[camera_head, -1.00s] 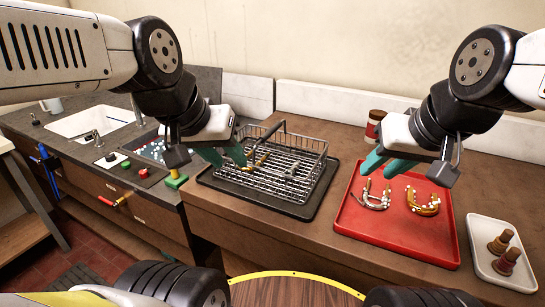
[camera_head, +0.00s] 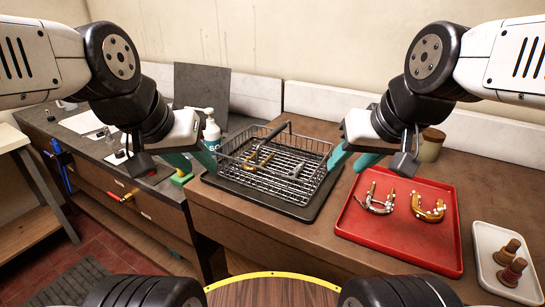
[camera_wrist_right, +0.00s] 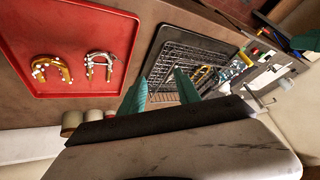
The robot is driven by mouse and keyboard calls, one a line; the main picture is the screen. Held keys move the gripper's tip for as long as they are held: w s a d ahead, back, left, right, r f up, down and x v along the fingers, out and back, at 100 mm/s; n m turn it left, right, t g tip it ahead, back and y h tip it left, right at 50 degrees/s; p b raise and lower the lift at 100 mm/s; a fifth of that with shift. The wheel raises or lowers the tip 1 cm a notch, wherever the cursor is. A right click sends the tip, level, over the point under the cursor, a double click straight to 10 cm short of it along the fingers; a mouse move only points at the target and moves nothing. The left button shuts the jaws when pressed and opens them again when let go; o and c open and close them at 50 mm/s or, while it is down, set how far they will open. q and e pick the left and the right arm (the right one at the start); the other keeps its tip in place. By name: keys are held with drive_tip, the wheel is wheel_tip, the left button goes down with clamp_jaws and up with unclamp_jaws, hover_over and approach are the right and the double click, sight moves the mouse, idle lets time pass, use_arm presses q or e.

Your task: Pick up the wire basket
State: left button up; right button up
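The wire basket (camera_head: 262,183) sits on a black mat or tray (camera_head: 303,211) on the brown counter, with a raised handle and several brass-coloured and silvery parts inside. My left gripper (camera_head: 195,160) is open and empty near the basket's left side. My right gripper (camera_head: 352,159) is open and empty near the basket's right side. In the right wrist view the basket (camera_wrist_right: 172,72) lies beyond the fingers of my right gripper (camera_wrist_right: 162,92). I cannot tell whether any finger touches the rim.
A brown jar (camera_head: 431,146) stands behind. A pump bottle (camera_head: 211,131) stands behind my left gripper.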

wheel_tip(320, 180, up, 2)
drive_tip(key=r+m+g+h, duration=0.1)
drive_tip(key=m+g+h, duration=0.2)
drive_tip(key=m+g, duration=0.25)
hover_over(275, 130)
drive_tip(key=shift+w+a+f+m+t, duration=0.15)
drive_tip(key=shift+f+m+t, duration=0.1)
drive_tip(key=shift+m, duration=0.2)
drive_tip(key=shift+w+f, duration=0.1)
drive_tip(key=shift+f, duration=0.1)
drive_tip(key=f, duration=0.7)
drive_tip(key=shift+d+f, duration=0.2)
clamp_jaws()
drive_tip(key=shift+r, duration=0.1)
